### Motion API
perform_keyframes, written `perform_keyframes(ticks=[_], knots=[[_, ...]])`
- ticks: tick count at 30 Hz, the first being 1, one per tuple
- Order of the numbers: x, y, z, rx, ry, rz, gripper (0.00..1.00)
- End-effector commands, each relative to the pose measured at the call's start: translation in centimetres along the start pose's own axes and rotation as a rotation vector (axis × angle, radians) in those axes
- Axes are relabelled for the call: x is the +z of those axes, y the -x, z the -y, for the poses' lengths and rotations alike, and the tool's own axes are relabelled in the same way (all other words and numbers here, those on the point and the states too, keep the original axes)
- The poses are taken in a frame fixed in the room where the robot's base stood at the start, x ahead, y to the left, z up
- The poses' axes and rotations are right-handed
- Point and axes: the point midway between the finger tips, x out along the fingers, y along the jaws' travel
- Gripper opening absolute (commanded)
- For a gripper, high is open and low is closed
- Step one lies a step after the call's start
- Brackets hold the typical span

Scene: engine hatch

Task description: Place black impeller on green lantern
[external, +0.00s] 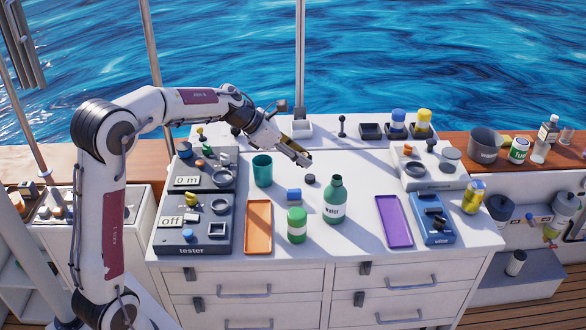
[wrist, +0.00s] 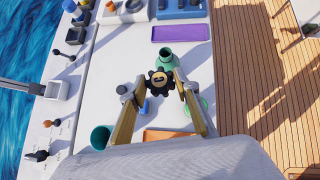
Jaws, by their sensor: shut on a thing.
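My gripper (external: 304,158) is above the middle of the white worktop, behind the green bottle. In the wrist view its fingers (wrist: 160,84) are closed on the black impeller (wrist: 160,81), a toothed disc with a lighter centre. The impeller is hard to make out in the external view. The green lantern (external: 297,225), a short green cylinder with a white band, stands upright near the worktop's front, below and in front of my gripper. In the wrist view it is partly hidden by the right finger.
A green water bottle (external: 335,202) stands right of the lantern. A blue cylinder (external: 293,196) and a dark disc (external: 309,179) lie behind. A teal cup (external: 262,172) and orange tray (external: 258,229) are left. A purple tray (external: 394,222) is right.

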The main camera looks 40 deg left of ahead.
Motion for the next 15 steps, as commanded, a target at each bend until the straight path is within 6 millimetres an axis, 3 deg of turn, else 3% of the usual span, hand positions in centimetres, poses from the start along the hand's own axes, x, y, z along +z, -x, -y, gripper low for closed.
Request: perform_keyframes(ticks=[6,15], knots=[[-2.0,1.8,4.4,-0.081,-0.079,-0.001,0.07],[-3.5,1.7,6.7,-0.141,-0.142,0.001,0.07]])
